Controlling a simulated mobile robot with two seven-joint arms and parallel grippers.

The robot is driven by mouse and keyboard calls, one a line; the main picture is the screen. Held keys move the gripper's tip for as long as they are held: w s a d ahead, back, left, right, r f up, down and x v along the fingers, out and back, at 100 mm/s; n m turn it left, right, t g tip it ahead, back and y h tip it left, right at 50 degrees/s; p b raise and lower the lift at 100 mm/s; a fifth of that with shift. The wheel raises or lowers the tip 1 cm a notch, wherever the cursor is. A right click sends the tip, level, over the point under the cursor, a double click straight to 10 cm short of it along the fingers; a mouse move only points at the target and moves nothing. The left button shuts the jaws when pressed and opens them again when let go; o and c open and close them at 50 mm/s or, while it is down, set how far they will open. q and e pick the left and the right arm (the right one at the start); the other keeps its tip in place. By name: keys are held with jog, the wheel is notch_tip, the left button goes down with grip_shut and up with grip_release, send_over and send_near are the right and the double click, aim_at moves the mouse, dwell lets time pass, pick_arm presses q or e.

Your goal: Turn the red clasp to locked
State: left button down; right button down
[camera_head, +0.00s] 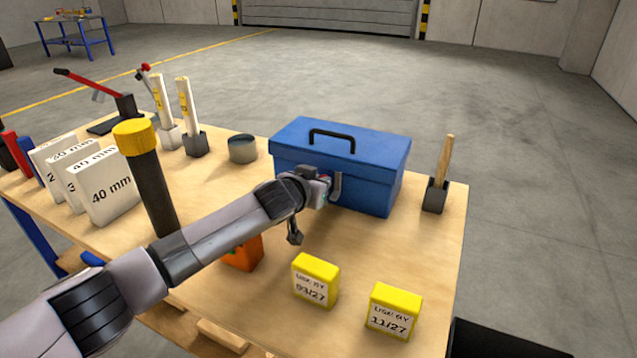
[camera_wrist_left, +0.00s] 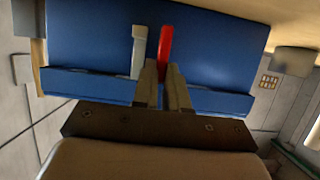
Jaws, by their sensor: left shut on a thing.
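The blue toolbox (camera_head: 340,165) stands closed on the workbench with its black handle on top. In the left wrist view, its blue face (camera_wrist_left: 90,45) carries a red clasp (camera_wrist_left: 165,50) and, just left of it, a pale grey clasp (camera_wrist_left: 138,52). Both clasps run nearly upright in that picture. My left gripper (camera_wrist_left: 164,72) is shut on the lower end of the red clasp; the fingers hide that end. My right gripper is not in view.
Two yellow boxes (camera_head: 315,280) (camera_head: 394,312) and an orange block (camera_head: 243,254) stand near the front edge. A black post with a yellow cap (camera_head: 134,138) stands left, by white blocks (camera_head: 105,190). A wooden-handled tool in a holder (camera_head: 437,195) is right of the toolbox.

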pick_arm(q)
jog(key=shift+s+d+f+m+y, duration=0.15)
jog(key=shift+d+m+y, duration=0.3)
jog(key=shift+m, duration=0.35)
jog(key=shift+s+d+f+m+t+y+b, duration=0.15)
jog(key=shift+m+t+y+b, duration=0.25)
jog(key=shift+m+y+b, duration=0.25)
jog(key=shift+d+m+t+y+b, duration=0.1)
jog(key=shift+m+t+y+b, duration=0.3)
jog(key=shift+m, duration=0.45)
jog(key=c, duration=1.2)
grip_release()
jog(key=shift+o, duration=0.2)
